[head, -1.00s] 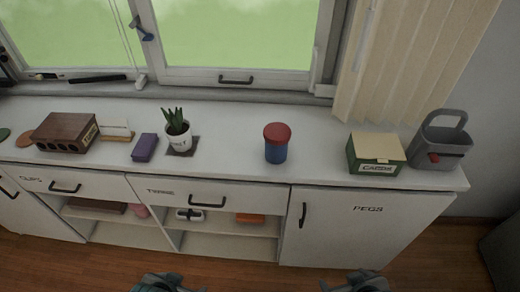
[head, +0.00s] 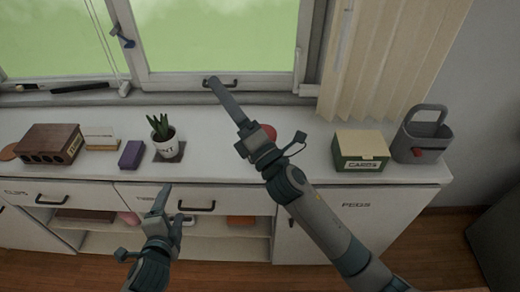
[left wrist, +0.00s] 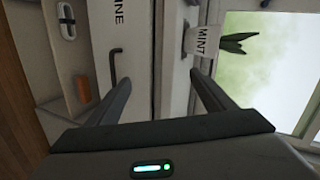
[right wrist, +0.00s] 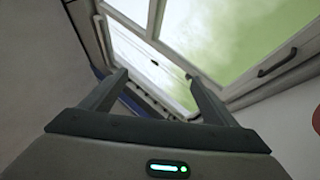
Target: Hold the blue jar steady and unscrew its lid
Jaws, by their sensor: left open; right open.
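The jar is mostly hidden in the head view behind my right gripper and forearm. Part of its red lid (head: 268,132) shows beside the gripper, and its blue body is covered. My right gripper (head: 214,84) is open, in front of the jar in the picture, with its fingers pointing up and left towards the window. A red patch at the right edge of the right wrist view (right wrist: 317,120) may be the lid. My left gripper (head: 172,202) is open and empty in front of the drawers, left of and below the jar in the picture. Neither gripper visibly holds anything.
Left of the jar stand a potted plant (head: 164,145), a purple block (head: 131,154) and a brown box (head: 47,145). Right of it are a green card box (head: 360,154) and a grey caddy (head: 420,138). The counter between plant and jar looks clear.

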